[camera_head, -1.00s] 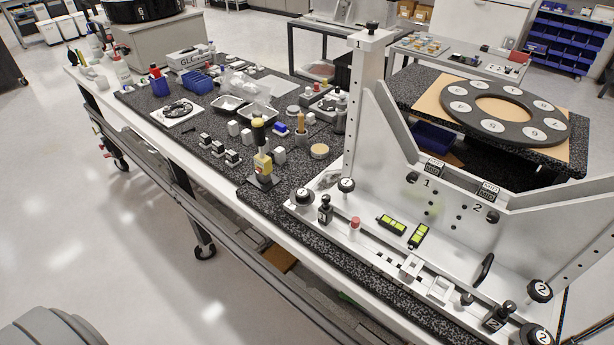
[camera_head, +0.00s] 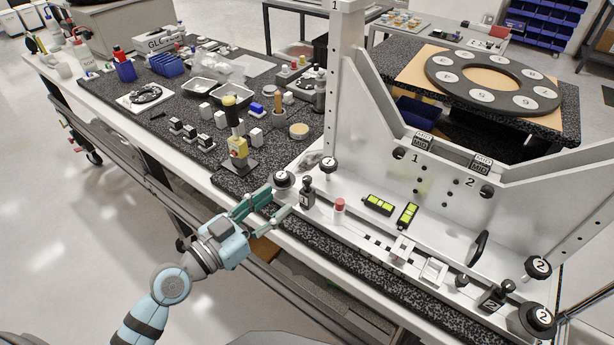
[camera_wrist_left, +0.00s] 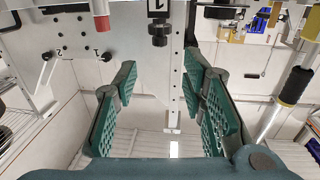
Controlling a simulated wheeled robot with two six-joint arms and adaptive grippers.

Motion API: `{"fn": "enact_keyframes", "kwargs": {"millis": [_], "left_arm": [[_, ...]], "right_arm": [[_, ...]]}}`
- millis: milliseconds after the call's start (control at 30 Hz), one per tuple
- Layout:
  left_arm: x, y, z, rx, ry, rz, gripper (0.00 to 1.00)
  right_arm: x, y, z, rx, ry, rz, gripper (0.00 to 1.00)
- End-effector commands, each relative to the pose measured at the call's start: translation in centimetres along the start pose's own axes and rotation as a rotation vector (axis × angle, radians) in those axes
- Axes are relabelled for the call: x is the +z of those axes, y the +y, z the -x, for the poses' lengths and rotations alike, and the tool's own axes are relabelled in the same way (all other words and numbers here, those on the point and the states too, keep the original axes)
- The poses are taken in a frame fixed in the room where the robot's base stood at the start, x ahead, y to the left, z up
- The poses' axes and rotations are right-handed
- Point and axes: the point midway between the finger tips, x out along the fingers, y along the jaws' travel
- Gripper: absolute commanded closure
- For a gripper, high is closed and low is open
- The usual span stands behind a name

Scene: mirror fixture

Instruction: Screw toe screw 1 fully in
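A small black block marked 1 with a black knob on top (camera_head: 307,188) stands on the fixture's front ledge; I take this for toe screw 1. It also shows upside down in the left wrist view (camera_wrist_left: 159,34), above and between the fingertips in the picture. How deep its screw sits cannot be told. Two round black knobs stand close by, a front one (camera_head: 284,180) and a rear one (camera_head: 329,166). My left gripper (camera_head: 277,202) is open and empty, just in front of the front knob. In the left wrist view its green fingers (camera_wrist_left: 162,72) are spread wide. My right gripper is not in view.
A red-capped post (camera_head: 339,205) and green-yellow levels (camera_head: 379,204) are on the fixture (camera_head: 370,120). The floor side in front is open.

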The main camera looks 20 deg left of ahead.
Motion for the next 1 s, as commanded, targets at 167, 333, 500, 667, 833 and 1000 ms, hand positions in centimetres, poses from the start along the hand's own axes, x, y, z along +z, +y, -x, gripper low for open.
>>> {"fn": "enact_keyframes", "kwargs": {"millis": [167, 333, 500, 667, 833, 1000], "left_arm": [[-0.5, 0.0, -5.4, -0.001, 0.003, 0.006, 0.62], [-0.2, 0.0, -9.0, -0.002, -0.001, 0.003, 0.62], [-0.1, 0.0, -10.4, -0.002, -0.002, 0.002, 0.62], [0.0, 0.0, -10.5, -0.002, -0.002, 0.001, 0.62], [0.0, 0.0, -10.5, -0.002, -0.002, 0.002, 0.77], [0.0, 0.0, -10.4, -0.002, -0.002, 0.002, 1.00]], "right_arm": [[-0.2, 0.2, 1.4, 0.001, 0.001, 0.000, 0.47], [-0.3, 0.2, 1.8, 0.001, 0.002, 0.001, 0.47], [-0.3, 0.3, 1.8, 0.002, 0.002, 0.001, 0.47], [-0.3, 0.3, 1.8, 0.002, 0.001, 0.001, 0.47], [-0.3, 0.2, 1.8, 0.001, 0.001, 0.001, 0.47], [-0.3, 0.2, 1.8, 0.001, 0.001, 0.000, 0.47]]}}
